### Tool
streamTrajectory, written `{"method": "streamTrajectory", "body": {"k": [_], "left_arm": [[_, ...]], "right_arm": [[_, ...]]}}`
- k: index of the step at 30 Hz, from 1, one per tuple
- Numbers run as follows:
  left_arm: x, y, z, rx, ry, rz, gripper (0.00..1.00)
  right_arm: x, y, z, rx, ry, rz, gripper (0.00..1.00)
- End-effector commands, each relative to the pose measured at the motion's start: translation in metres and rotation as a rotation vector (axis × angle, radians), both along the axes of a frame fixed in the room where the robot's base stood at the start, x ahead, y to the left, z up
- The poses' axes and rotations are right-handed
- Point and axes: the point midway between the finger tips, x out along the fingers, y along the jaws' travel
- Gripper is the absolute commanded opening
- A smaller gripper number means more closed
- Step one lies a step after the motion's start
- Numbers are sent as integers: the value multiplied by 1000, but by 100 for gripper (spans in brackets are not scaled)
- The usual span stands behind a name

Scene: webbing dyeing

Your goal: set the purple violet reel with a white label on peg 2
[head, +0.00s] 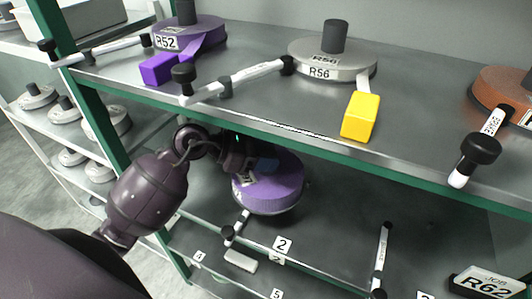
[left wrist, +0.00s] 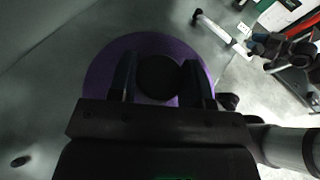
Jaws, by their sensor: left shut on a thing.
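The purple violet reel (head: 268,190) is at the lower shelf, under the front edge of the upper shelf. Part of its white label shows on its left side. My left gripper (head: 243,155) is shut on the reel's dark hub; in the left wrist view the two fingers (left wrist: 158,80) stand on either side of the hub, over the purple disc (left wrist: 150,42). The plate marked 2 (head: 282,244) is on the shelf edge just below and right of the reel. Peg 2 itself is not visible, and I cannot tell whether the reel touches the shelf. My right gripper is not in view.
The upper shelf's green edge (head: 300,137) runs close above my left gripper. It carries a purple reel R52 (head: 205,35), a grey reel R56 (head: 335,62) and an orange reel (head: 505,88). A white rod (head: 381,255) stands right of the held reel; the lower shelf between is clear.

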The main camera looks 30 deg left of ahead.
Motion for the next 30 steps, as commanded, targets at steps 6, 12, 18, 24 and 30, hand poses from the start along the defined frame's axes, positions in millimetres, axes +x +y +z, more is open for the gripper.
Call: {"method": "streamTrajectory", "body": {"k": [6,12,18,24,30], "left_arm": [[21,-17,-2,-3,12,24,0],[51,-42,-10,-6,28,68,0],[85,-67,-22,-2,24,121,0],[107,-79,-32,0,7,155,0],[115,-83,-36,-2,-4,167,0]], "right_arm": [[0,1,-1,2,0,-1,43],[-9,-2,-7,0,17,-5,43],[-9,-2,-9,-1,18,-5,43],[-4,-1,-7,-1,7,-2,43],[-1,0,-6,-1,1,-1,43]]}}
